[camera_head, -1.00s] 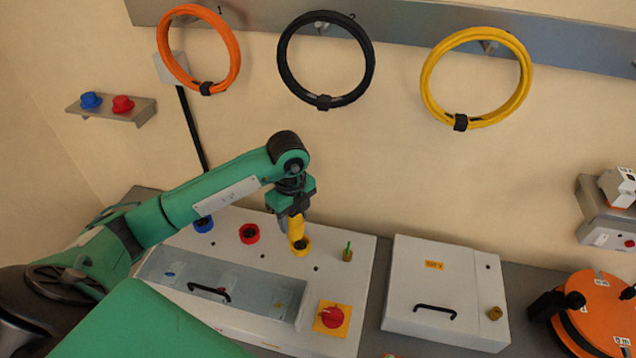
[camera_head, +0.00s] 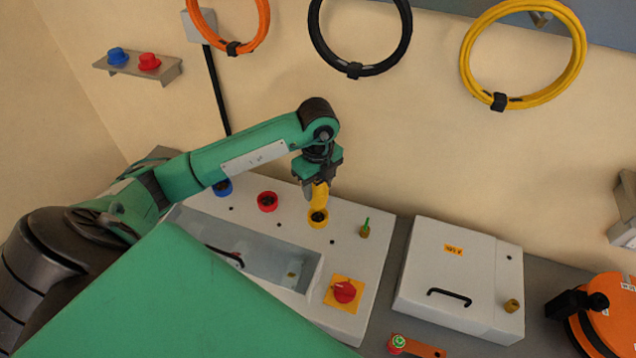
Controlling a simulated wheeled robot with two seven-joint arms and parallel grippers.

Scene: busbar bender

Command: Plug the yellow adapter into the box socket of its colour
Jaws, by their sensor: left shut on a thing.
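My left gripper (camera_head: 317,180) is shut on the yellow adapter (camera_head: 320,196), which points down. The adapter's lower end is right at the yellow socket (camera_head: 318,218) on the white box (camera_head: 360,265). I cannot tell whether its end is inside the socket ring or just above and behind it. A red socket (camera_head: 267,201) and a blue socket (camera_head: 223,187) sit in the same row to the left, the blue one partly behind my arm. My right gripper is not in view.
A clear-lidded window, a red rotary switch (camera_head: 344,291) and a green-tipped part (camera_head: 365,228) are on the box. A closed white cabinet (camera_head: 462,272) stands to the right. A wall shelf (camera_head: 135,68) holds blue and red adapters. Coiled cables hang above.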

